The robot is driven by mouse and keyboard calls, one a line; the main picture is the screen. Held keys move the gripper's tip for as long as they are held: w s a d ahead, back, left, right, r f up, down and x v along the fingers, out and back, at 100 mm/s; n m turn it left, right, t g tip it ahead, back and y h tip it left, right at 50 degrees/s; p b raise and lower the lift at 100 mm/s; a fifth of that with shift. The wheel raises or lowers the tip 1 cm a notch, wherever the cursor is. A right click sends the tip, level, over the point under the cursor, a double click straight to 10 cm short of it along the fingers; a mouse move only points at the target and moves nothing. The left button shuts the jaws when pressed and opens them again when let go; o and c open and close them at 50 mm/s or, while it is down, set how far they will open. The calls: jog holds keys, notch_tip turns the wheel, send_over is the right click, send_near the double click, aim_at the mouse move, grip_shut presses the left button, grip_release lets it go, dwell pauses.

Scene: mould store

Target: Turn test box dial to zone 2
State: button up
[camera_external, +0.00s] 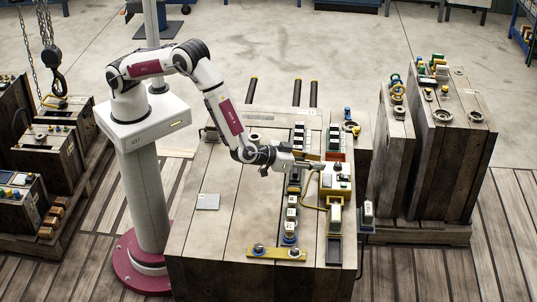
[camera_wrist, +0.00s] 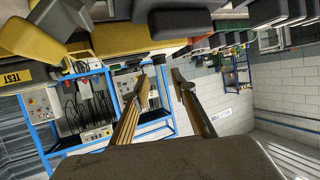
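The yellow test box (camera_external: 337,190) sits on the right part of the mould top, with a pale upper face carrying small dark and red controls. In the wrist view a yellow body with a TEST label (camera_wrist: 17,77) shows at the upper left. Which control is the dial, and its setting, are too small to tell. My gripper (camera_external: 314,164) is level, just left of the test box and close to it; I cannot tell whether it touches. In the wrist view my gripper (camera_wrist: 165,76) has its two fingers apart, with nothing seen between them.
The mould (camera_external: 225,225) carries a row of connectors (camera_external: 291,212) below my gripper, a brown cable, a yellow bar (camera_external: 276,253) and a grey plate (camera_external: 208,202). Taller moulds (camera_external: 445,150) stand to the right. A chain hook (camera_external: 54,80) hangs at the left.

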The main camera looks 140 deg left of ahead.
aim_at(337, 164)
jog(key=shift+x, duration=3.65)
grip_shut()
